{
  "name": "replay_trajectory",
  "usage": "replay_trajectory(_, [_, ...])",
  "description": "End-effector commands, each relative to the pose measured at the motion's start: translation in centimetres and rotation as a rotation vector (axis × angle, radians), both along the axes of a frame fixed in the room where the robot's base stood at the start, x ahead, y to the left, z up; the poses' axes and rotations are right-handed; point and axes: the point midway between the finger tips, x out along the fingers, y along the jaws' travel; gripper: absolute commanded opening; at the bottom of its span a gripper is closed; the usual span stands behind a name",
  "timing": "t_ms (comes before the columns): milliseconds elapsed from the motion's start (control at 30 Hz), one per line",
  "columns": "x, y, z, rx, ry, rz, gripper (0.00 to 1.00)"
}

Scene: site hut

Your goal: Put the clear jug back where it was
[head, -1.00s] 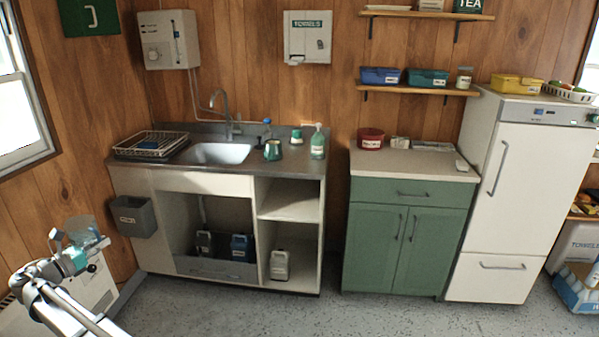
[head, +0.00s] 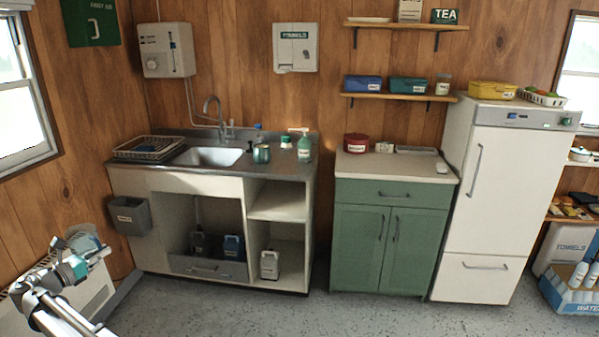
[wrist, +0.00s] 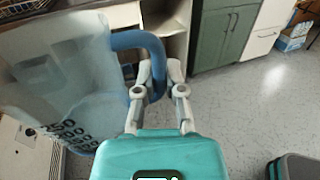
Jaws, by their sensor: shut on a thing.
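The clear jug (wrist: 65,75) is a see-through vessel with dark printed markings and a blue handle (wrist: 128,42). It fills the left of the wrist view. My gripper (wrist: 157,82) is shut on the handle, with the jug's body to the left of the fingers. In the head view my gripper (head: 88,258) is at the lower left, and the jug (head: 82,240) shows faintly there above the white heater. The jug is held in the air, clear of the counter.
The sink counter (head: 270,168) holds a dish rack (head: 148,148), a green mug (head: 261,153) and a soap bottle (head: 304,149). A grey bin (head: 130,216) hangs on its left side. The green cabinet (head: 390,235) and fridge (head: 511,190) stand right. Floor in front is open.

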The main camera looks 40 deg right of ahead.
Motion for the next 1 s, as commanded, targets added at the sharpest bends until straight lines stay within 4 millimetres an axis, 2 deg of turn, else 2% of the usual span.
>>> replay_trajectory(200, [0.2,-1.2,0.0,0.000,0.000,-0.014,0.00])
replay_trajectory(1000, [0.4,-3.8,0.0,-0.001,0.000,-0.046,0.00])
